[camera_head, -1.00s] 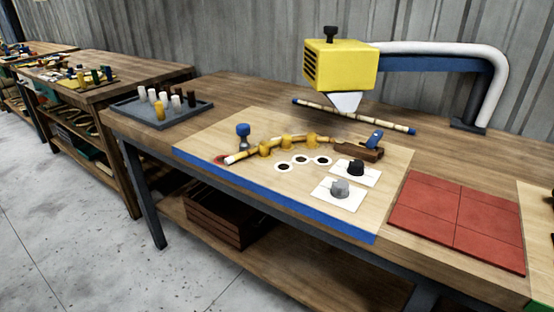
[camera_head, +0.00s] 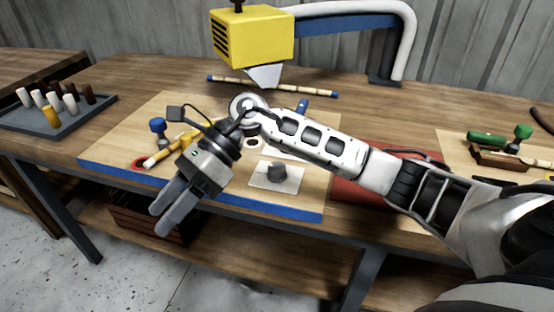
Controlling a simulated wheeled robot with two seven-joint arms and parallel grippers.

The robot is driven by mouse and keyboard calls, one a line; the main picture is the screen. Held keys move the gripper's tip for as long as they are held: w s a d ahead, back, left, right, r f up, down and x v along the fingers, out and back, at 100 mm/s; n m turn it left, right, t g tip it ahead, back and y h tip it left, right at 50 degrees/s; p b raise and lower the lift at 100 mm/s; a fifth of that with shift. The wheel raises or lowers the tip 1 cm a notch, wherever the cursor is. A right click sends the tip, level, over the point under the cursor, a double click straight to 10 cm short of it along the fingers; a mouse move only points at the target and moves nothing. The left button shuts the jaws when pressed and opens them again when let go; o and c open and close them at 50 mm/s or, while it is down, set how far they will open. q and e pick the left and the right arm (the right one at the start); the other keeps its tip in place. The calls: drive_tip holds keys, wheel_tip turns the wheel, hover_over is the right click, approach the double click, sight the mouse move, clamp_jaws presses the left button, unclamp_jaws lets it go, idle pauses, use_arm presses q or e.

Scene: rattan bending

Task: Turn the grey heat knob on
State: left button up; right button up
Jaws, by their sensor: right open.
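The grey heat knob (camera_head: 277,173) sits on a white square plate (camera_head: 262,181) near the front edge of the pale work board. My right gripper (camera_head: 168,215) is open and empty, with its two grey fingers pointing down and left past the board's blue front edge. It is to the left of the knob and apart from it. My left gripper is out of view.
A yellow heater head (camera_head: 252,38) hangs over a rattan pole (camera_head: 275,87) at the back. A grey peg tray (camera_head: 88,123) stands at left. A red tiled mat (camera_head: 350,193) lies right of the board, partly under my arm. Another board with tools (camera_head: 480,150) is at far right.

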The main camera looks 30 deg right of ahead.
drive_tip(key=w+d+r+n+t+h, duration=0.1)
drive_tip(key=w+d+h, duration=0.25)
drive_tip(key=d, duration=0.25)
drive_tip(key=w+d+r+n+t+h, duration=0.1)
drive_tip(key=w+d+r+h, duration=0.1)
drive_tip(key=d+h, duration=0.35)
drive_tip(key=h, duration=0.3)
approach(278, 166)
drive_tip(key=shift+t, duration=0.3)
drive_tip(key=f, duration=0.4)
drive_tip(key=f+p, duration=0.1)
drive_tip(key=f, duration=0.4)
drive_tip(key=shift+s+a+f, duration=0.2)
drive_tip(key=c, duration=1)
